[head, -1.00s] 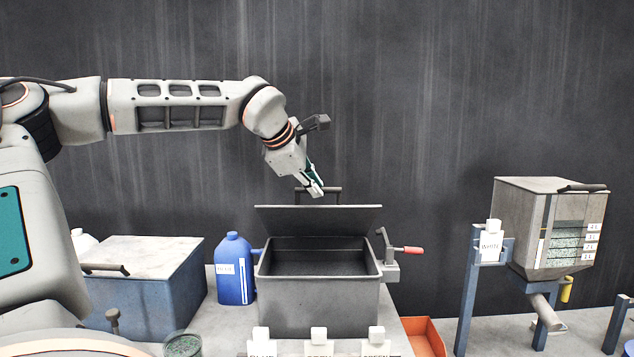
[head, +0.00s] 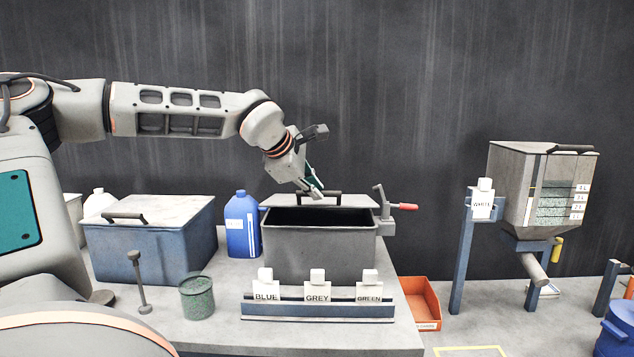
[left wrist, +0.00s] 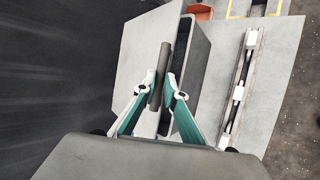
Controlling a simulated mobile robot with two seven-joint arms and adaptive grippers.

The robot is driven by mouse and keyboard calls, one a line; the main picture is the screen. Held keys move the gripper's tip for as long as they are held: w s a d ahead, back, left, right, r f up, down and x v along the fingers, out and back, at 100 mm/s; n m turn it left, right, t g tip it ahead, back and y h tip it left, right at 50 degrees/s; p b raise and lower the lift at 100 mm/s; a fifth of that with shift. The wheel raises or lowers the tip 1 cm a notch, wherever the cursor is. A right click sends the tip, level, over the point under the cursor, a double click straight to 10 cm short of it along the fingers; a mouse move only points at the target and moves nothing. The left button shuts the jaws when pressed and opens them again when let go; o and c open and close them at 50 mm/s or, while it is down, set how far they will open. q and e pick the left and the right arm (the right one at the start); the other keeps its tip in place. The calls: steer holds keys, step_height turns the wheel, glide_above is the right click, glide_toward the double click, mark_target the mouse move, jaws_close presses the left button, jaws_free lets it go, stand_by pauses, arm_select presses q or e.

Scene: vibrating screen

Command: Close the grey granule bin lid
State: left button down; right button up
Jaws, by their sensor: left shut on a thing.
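The grey granule bin (head: 320,256) stands in the middle of the bench with its dark opening showing. Its lid (head: 362,201) is raised at the back edge and shows as a thin, foreshortened strip above the opening. The dark lid handle (head: 334,192) sticks up at the middle of the lid. My left gripper (head: 314,191) reaches down from the upper left and is shut on this handle. In the left wrist view the handle bar (left wrist: 182,55) lies between the two fingers of the gripper (left wrist: 165,80). My right gripper is not in view.
A blue-grey bin with a closed pale lid (head: 160,216) and a blue jug (head: 242,225) stand left. A crank with a red grip (head: 404,206) juts from the grey bin's right side. A rack of labelled bottles (head: 318,310) stands in front. An orange tray (head: 419,301) lies right.

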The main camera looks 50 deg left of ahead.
arm_select(q)
steer(key=shift+s+d+f, duration=0.1)
steer(key=shift+d+f, duration=0.05)
steer(key=shift+f, duration=0.4)
steer(key=c, duration=2.1)
jaws_free()
steer(key=shift+r, duration=0.1)
steer(key=v, duration=1.2)
